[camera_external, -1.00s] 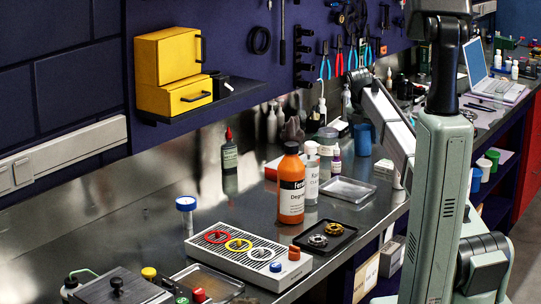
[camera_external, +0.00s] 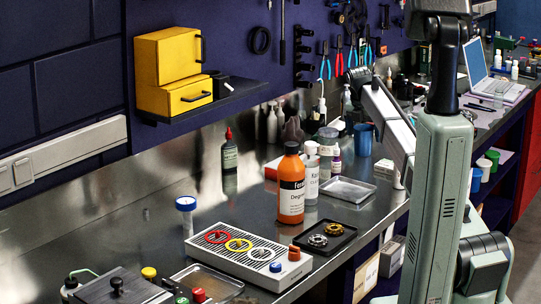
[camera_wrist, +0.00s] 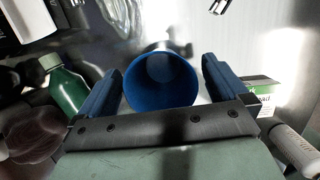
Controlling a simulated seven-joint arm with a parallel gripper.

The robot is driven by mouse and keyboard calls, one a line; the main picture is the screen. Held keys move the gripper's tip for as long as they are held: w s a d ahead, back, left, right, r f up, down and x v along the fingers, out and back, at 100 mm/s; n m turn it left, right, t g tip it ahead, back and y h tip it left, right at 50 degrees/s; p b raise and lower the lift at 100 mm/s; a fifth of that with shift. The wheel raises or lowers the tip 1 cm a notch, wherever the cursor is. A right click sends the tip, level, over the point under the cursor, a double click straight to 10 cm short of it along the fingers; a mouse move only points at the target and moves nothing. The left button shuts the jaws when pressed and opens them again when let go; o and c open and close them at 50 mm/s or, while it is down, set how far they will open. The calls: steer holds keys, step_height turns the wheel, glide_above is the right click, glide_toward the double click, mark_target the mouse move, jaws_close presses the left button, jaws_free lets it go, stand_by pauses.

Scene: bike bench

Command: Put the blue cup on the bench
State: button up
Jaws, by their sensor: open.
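The blue cup (camera_external: 364,140) appears to stand upright on the metal bench (camera_external: 150,215), toward the back, just left of my arm in the external view. In the wrist view the cup (camera_wrist: 160,85) shows its round open mouth to the camera. My gripper (camera_wrist: 163,70) is open there, with one blue finger on each side of the cup. Small gaps seem to show between the fingers and the rim; contact lower down cannot be told. In the external view my fingers are too small or hidden to make out.
A green bottle (camera_wrist: 66,92) lies close left in the wrist view. Bare bench shows at the left.

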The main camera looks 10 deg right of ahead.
mark_target(359, 151)
steer(key=v, duration=1.1)
steer(key=shift+r, duration=0.1)
